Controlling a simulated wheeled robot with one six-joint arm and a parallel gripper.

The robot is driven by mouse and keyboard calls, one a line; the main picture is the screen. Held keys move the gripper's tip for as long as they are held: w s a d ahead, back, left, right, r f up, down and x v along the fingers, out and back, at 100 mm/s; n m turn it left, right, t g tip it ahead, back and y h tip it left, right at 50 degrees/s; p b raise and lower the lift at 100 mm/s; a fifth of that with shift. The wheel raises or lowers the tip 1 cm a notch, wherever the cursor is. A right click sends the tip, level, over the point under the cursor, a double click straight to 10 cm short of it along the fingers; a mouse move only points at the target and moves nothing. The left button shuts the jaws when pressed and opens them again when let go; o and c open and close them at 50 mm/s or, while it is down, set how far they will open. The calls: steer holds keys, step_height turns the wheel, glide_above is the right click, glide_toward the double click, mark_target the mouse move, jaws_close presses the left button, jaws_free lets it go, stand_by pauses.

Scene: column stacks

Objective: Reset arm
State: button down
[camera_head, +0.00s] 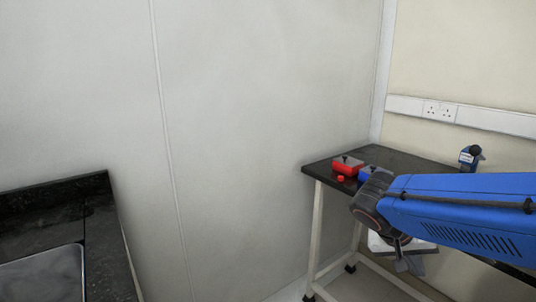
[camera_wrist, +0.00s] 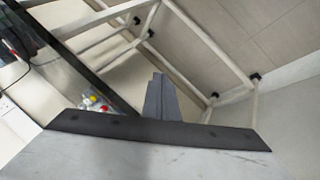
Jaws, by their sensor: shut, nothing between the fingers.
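My gripper (camera_head: 408,264) hangs below the end of my blue arm at the right of the head view, in front of the dark table (camera_head: 405,160). In the wrist view its grey fingers (camera_wrist: 159,84) are together, with nothing between them. They point out past the table's edge, toward the white frame and the floor. Part of the gripper is hidden by the arm in the head view.
A red block (camera_head: 347,165), a small red piece (camera_head: 340,178) and a blue block (camera_head: 375,173) sit on the table. A blue-and-black item (camera_head: 469,157) stands farther back. A dark counter with a sink (camera_head: 45,275) is at left. A wall socket (camera_head: 440,110) is behind.

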steer(key=s+a+f+n+t+y, duration=0.2)
steer(key=s+a+n+y, duration=0.3)
steer(key=s, duration=0.4)
steer(key=shift+s+a+t+y, duration=0.4)
steer(key=shift+a+t+y, duration=0.1)
steer(key=shift+y, duration=0.6)
